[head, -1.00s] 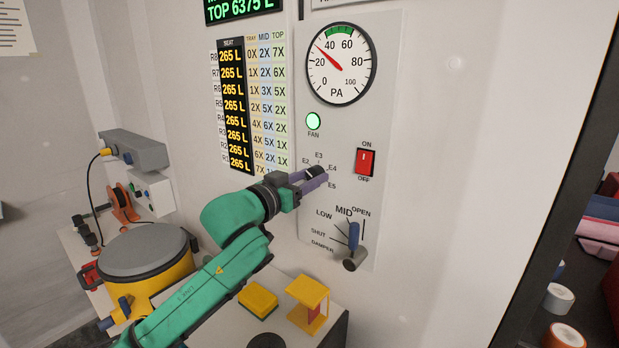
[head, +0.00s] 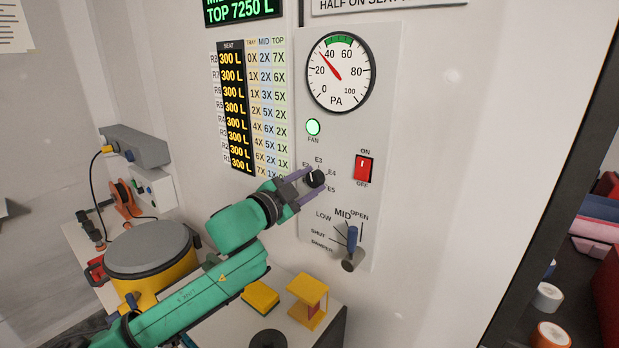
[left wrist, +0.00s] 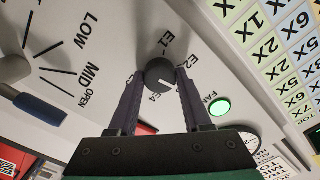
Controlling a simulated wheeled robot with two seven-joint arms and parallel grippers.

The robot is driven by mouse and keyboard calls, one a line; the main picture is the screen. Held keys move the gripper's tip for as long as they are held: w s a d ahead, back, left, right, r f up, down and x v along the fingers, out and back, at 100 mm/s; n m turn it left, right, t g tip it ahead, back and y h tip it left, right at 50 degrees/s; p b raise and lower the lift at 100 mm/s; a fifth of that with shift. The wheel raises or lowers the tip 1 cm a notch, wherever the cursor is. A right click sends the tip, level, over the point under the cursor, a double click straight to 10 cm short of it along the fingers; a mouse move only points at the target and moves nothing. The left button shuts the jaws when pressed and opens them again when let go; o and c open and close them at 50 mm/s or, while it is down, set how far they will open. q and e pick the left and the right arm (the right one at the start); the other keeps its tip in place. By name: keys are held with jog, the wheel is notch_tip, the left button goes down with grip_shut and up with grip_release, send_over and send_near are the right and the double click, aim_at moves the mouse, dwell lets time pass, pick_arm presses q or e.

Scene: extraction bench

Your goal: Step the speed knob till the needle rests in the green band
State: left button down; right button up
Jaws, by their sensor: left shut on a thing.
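The black speed knob (head: 315,178) is on the grey panel, with E2 to E5 labels around it. My left gripper (head: 314,179) has a finger on each side of the knob and is shut on it. The left wrist view shows the knob (left wrist: 160,74) between the fingertips, with a white mark on its face. The round PA gauge (head: 340,88) is above. Its red needle (head: 330,66) points up-left, a little below 40, just left of the green band (head: 339,41). The green FAN lamp (head: 313,127) is lit. My right gripper is not in view.
A red ON/OFF switch (head: 362,168) is right of the knob. The seat display (head: 236,110) reads 300 L. A yellow drum (head: 170,283) and yellow blocks (head: 260,297) stand on the bench at lower left.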

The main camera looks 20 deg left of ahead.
pick_arm(q)
jog(key=shift+m+p, duration=0.4)
jog(key=shift+m, duration=0.7)
jog(key=shift+c, duration=1.7)
grip_release()
jog(key=shift+s, duration=0.1)
